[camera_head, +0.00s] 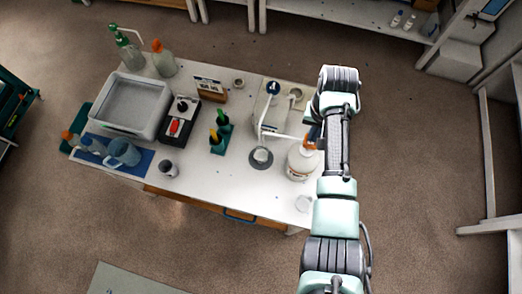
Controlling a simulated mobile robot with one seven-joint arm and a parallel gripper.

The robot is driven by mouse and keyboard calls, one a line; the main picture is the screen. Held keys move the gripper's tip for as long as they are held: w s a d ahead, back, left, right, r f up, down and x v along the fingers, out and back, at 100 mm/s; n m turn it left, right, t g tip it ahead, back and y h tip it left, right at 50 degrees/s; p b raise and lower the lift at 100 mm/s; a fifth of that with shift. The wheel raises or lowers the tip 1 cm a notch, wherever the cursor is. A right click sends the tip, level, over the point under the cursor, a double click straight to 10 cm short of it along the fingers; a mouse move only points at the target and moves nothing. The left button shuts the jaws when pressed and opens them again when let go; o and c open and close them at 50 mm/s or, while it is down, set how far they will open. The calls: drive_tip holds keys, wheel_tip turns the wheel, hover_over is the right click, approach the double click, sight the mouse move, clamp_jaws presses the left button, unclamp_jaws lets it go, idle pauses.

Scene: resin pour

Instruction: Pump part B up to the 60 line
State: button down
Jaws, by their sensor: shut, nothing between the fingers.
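A white jug with a brownish label (301,163) stands at the right of the white table, beside my arm. Its top has an orange part (311,137), partly covered by my arm. A small clear cup (261,155) sits on a dark round base left of the jug. Any lines on the cup are too small to read. A blue-topped container (272,88) stands behind, with a thin white frame or tube in front of it. My gripper (309,120) is shut and empty, above the table just behind the jug; my wrist hides most of it.
The white table (225,180) also bears a grey tub (132,104), a black device with a red part (181,120), small bottles in a green holder (220,138), and a blue mat with a pitcher (123,153). The table's front middle is clear.

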drive_tip(key=shift+f, duration=0.45)
drive_tip(key=shift+r, duration=0.1)
drive_tip(key=shift+r+p, duration=0.55)
drive_tip(key=shift+r, duration=0.05)
drive_tip(key=shift+r, duration=0.1)
wheel_tip(320, 180, up, 3)
drive_tip(key=p, duration=0.3)
drive_tip(key=shift+r, duration=1.45)
